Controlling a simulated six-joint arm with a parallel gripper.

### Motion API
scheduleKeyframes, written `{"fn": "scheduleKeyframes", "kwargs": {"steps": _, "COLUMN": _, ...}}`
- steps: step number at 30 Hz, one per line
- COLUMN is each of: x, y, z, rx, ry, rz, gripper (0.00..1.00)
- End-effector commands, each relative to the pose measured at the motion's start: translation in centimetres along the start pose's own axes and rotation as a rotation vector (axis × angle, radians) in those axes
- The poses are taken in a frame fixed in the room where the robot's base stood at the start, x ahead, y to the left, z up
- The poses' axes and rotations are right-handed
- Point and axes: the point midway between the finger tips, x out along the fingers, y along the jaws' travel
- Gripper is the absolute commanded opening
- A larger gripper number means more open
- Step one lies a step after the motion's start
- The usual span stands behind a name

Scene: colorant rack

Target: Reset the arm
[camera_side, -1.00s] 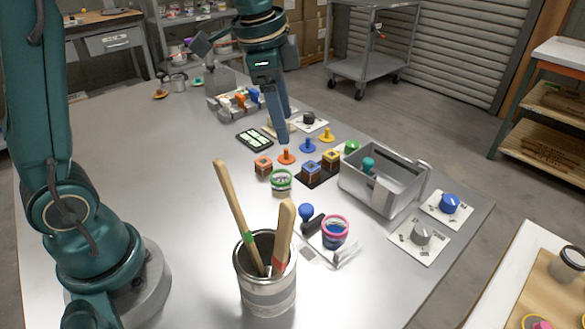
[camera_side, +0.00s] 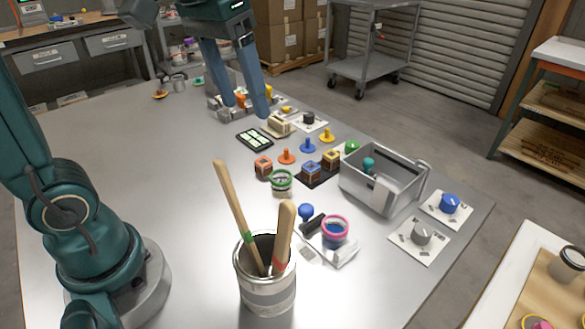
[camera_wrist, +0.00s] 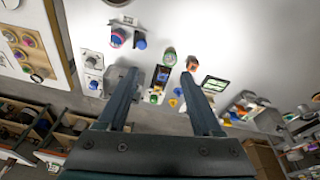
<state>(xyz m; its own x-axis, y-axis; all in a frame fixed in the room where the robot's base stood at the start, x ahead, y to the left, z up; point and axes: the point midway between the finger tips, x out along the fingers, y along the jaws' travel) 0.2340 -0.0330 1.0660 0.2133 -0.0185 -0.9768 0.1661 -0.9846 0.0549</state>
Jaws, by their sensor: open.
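My gripper (camera_side: 248,112) is open and empty in the side view, with two blue-grey fingers pointing down above the far part of the table. It hangs near the colorant rack (camera_side: 214,106), whose orange and yellow items show partly behind the fingers. In the wrist view my gripper (camera_wrist: 160,95) shows both fingers spread apart with nothing between their tips. My arm is raised above the metal table (camera_side: 130,180).
A metal bin (camera_side: 352,188), a can with wooden-handled brushes (camera_side: 266,290), a pink-rimmed cup (camera_side: 335,232) and knob plates (camera_side: 422,236) stand on the table. Small cubes and pegs lie mid-table by a dark display (camera_side: 255,138). The table's left side is clear.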

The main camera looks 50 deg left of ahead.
Motion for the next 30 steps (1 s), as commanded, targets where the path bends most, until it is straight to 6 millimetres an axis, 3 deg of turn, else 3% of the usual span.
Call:
{"fn": "scheduleKeyframes", "kwargs": {"steps": 17, "x": -7.1, "y": 5.3, "z": 5.9, "rx": 0.072, "ry": -0.081, "rz": 0.058, "gripper": 0.67}}
{"fn": "scheduleKeyframes", "kwargs": {"steps": 30, "x": -8.1, "y": 6.7, "z": 7.1, "rx": 0.159, "ry": -0.148, "rz": 0.098, "gripper": 0.67}}
